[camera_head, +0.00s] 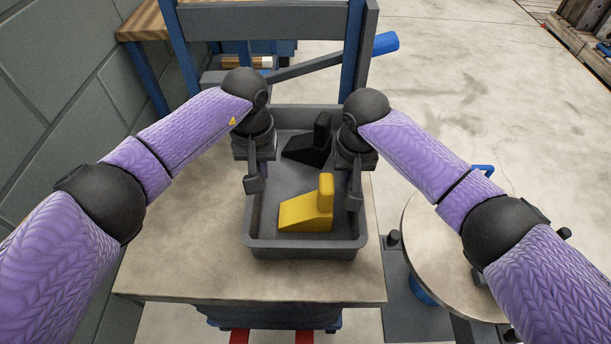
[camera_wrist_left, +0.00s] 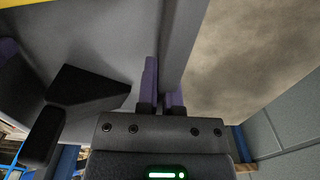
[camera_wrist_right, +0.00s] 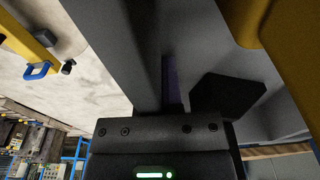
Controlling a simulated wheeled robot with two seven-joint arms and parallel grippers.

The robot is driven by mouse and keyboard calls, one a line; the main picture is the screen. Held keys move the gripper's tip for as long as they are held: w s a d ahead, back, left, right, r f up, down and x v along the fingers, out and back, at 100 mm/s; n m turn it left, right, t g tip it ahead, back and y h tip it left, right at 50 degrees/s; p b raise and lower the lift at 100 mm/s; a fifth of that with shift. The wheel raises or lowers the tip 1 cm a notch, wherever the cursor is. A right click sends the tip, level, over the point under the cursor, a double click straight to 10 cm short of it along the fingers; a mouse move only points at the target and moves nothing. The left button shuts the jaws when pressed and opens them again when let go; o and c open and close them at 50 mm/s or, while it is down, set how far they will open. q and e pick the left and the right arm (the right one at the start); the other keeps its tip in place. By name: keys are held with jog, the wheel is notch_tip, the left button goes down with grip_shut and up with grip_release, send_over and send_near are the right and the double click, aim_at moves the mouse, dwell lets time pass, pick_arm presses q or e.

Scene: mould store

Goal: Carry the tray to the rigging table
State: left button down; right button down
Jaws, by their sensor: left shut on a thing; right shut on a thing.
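The grey tray (camera_head: 305,248) is over a beige-topped table (camera_head: 190,265); I cannot tell whether it touches the top. It holds a yellow wedge-shaped piece (camera_head: 307,212) near the front and a black one (camera_head: 308,151) farther back. My left gripper (camera_head: 253,185) is shut on the tray's left wall; in the left wrist view its fingers sit either side of that wall (camera_wrist_left: 185,40). My right gripper (camera_head: 354,198) is shut on the right wall, which also shows in the right wrist view (camera_wrist_right: 135,50); one finger there is mostly hidden.
A blue and grey frame (camera_head: 275,20) with a blue-ended bar (camera_head: 385,43) stands behind the tray. A round-topped stand (camera_head: 430,245) is close on the right. A grey block wall (camera_head: 50,90) runs along the left. Open concrete floor (camera_head: 470,85) lies at the back right.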

pick_arm(q)
jog(key=shift+r, duration=0.1)
pick_arm(e)
jog(key=shift+r, duration=0.1)
dwell(0.7)
